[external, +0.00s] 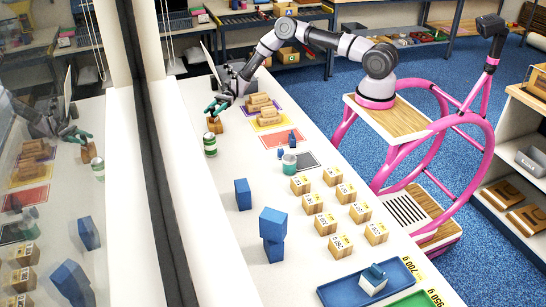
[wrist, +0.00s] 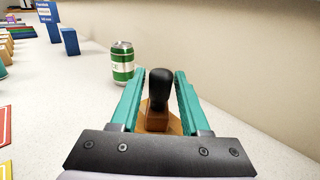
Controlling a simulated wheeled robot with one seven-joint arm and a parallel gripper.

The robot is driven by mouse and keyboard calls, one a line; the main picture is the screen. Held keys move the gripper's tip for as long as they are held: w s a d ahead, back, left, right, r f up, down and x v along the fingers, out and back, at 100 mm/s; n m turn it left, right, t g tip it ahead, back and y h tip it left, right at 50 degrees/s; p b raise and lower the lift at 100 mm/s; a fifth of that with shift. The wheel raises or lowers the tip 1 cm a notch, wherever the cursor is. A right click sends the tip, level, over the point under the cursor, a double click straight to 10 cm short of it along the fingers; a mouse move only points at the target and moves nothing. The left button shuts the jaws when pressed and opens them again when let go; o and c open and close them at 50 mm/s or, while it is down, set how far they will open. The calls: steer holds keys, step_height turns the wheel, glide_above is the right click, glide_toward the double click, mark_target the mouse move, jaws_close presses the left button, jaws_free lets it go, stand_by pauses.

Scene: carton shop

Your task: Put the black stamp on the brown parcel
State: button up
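The black stamp shows in the wrist view as a rounded black handle (wrist: 161,88) above a brown wooden-looking block (wrist: 157,122). In the external view this brown block (external: 214,125) stands on the white table at the far left. My gripper (external: 216,108) is just above it. In the wrist view my gripper's green fingers (wrist: 161,80) stand on both sides of the black handle, with narrow gaps visible, so it looks open. Brown parcels (external: 267,112) lie on coloured mats to the right of the gripper; I cannot tell which one the task means.
A green and white can (external: 210,145) stands close in front of the stamp; it also shows in the wrist view (wrist: 122,63). A red mat (external: 284,137) is bare. Blue boxes (external: 272,225) and several small cartons (external: 340,245) stand nearer the camera. A wall borders the table's left.

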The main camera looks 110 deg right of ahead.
steer(key=shift+o, duration=0.3)
steer(key=shift+d+r, duration=0.15)
steer(key=shift+r, duration=0.05)
steer(key=v, duration=0.7)
steer(key=s+a+r+n+g+h, duration=0.2)
steer(key=s+a+r+n+g, duration=0.15)
steer(key=a+r, duration=0.55)
steer(key=s+a+r+n+g+h, duration=0.1)
steer(key=s+a+r+n+g, duration=0.15)
steer(key=a+r+n, duration=0.45)
steer(key=s+a+r+n+g+h, duration=0.2)
steer(key=a+r+n+g, duration=0.15)
steer(key=a+r, duration=0.65)
steer(key=s+a+r+n+h, duration=0.2)
steer(key=s+a+r, duration=0.25)
steer(key=s, duration=0.25)
steer(key=s+a+r+n+h, duration=0.2)
steer(key=s+a+r, duration=0.1)
steer(key=s+r, duration=0.3)
steer(key=s+a+r+n+t+h, duration=0.1)
steer(key=s+n+t, duration=0.3)
steer(key=s, duration=1.1)
steer(key=shift+a+r+n+h, duration=0.4)
steer(key=shift+a+r, duration=0.05)
